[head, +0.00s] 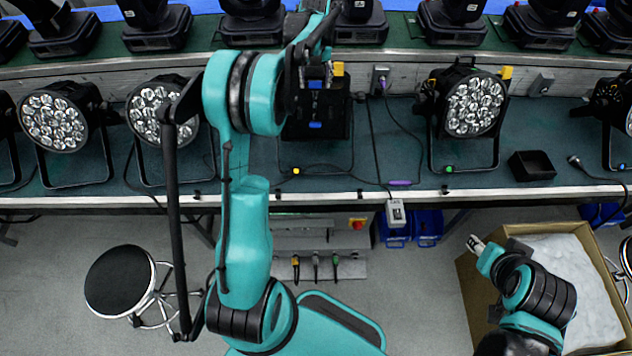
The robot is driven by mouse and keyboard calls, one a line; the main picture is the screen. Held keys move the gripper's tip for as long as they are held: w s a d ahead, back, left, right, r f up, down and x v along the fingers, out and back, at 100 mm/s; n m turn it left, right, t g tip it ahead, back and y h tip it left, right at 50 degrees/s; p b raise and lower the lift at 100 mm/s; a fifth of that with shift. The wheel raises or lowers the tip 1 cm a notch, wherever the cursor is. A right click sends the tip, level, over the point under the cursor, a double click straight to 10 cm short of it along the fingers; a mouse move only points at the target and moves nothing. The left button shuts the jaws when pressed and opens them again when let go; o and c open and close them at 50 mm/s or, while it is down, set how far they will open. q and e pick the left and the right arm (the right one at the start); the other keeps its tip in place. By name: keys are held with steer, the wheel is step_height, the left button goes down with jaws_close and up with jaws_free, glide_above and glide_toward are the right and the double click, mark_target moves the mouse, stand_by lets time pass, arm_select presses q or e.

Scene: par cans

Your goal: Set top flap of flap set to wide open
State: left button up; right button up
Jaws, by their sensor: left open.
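The flap set (316,118) is a dark, boxy set of black flaps on the lamp in the middle of the bench. It has small blue tabs at top and bottom and a yellow tab at its upper right. The top flap's angle is hard to tell because my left arm covers much of that area. My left gripper (316,72) is open at the upper edge of the flap set; I cannot tell whether it touches. My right gripper (476,243) is low at the right, away from the bench, beside a cardboard box; its finger gap is unclear.
Par cans stand either side, one left (160,108) and one right (473,105). Moving-head lights line the shelf behind. A cardboard box (470,300) and a stool (120,280) stand in front.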

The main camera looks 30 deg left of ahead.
arm_select(q)
steer(key=shift+s+d+f+t+y+b, duration=0.3)
steer(key=shift+s+f+t+y+b, duration=0.2)
steer(key=shift+f+t+b, duration=0.15)
steer(key=f+t+y+b, duration=0.2)
steer(key=t+b, duration=0.2)
steer(key=b, duration=0.3)
steer(key=f+t+y+b, duration=0.2)
steer(key=f+t+b, duration=0.1)
steer(key=b, duration=0.4)
steer(key=f+t+y+b, duration=0.3)
steer(key=t+b, duration=0.2)
steer(key=b, duration=0.2)
steer(key=shift+s+d+f, duration=0.15)
steer(key=shift+s, duration=0.1)
steer(key=s+d+f+n+g+h, duration=0.2)
steer(key=s+d+n, duration=0.4)
steer(key=s+n, duration=0.4)
steer(key=s+d+f+n+g+h, duration=0.2)
steer(key=s+d+n, duration=0.4)
steer(key=s+n, duration=0.4)
steer(key=shift+s+f+n+g+h+p, duration=0.35)
steer(key=shift+f+n+g, duration=0.6)
steer(key=shift+n, duration=0.55)
steer(key=shift+d+r, duration=0.1)
steer(key=shift+r, duration=0.1)
